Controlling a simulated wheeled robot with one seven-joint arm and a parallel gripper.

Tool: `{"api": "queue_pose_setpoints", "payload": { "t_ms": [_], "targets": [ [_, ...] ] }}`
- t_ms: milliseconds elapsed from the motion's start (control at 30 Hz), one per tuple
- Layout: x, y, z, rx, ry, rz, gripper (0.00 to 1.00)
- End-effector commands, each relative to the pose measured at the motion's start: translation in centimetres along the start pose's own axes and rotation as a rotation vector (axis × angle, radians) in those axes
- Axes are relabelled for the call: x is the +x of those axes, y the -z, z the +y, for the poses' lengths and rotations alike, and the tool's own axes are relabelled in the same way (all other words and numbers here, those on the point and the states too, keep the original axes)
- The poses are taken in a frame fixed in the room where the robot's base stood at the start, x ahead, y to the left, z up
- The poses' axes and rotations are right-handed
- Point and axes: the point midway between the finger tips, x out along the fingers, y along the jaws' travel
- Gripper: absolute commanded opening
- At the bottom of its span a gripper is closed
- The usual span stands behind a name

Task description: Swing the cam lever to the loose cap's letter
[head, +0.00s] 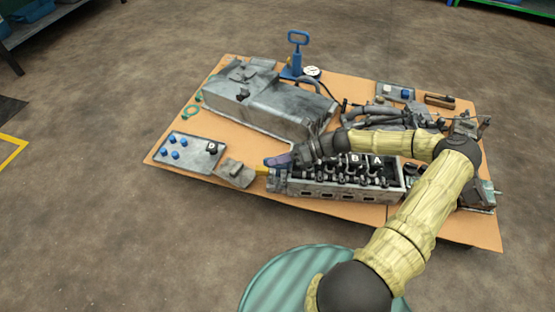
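A small dark cap (213,149) with a pale letter, too small to read surely, lies on the grey tray at the left of the board. The grey cylinder head (345,191) holds a camshaft with several black caps; the letters B (355,160) and A (377,161) show on two of them. A yellow bar with a purple-blue part (277,161), possibly the cam lever, sticks out at the head's left end. My gripper (292,157) is beside this part, over the head's left end. Its fingers are too small and dark to tell if they are open or touching it.
The tray (184,162) also holds several blue pieces. A large grey casing (265,100) lies behind, with a blue hand pump (297,58) and gauge (312,71). Grey pipes (385,116) lie close behind my forearm. Bare board (225,131) shows between tray and casing.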

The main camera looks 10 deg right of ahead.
Motion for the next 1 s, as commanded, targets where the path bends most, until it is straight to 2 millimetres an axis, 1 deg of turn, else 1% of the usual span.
{"api": "queue_pose_setpoints", "payload": {
  "t_ms": [233, 467, 767, 1000],
  "targets": [
    [0.0, -0.2, 0.2, 0.011, -0.009, 0.002, 0.00],
    [-0.3, -1.0, 0.0, 0.069, -0.034, 0.006, 0.00],
    [-0.7, -2.2, -1.2, 0.190, -0.083, 0.009, 0.00],
    [-1.0, -3.0, -2.7, 0.315, -0.133, 0.009, 0.00]
  ]
}}
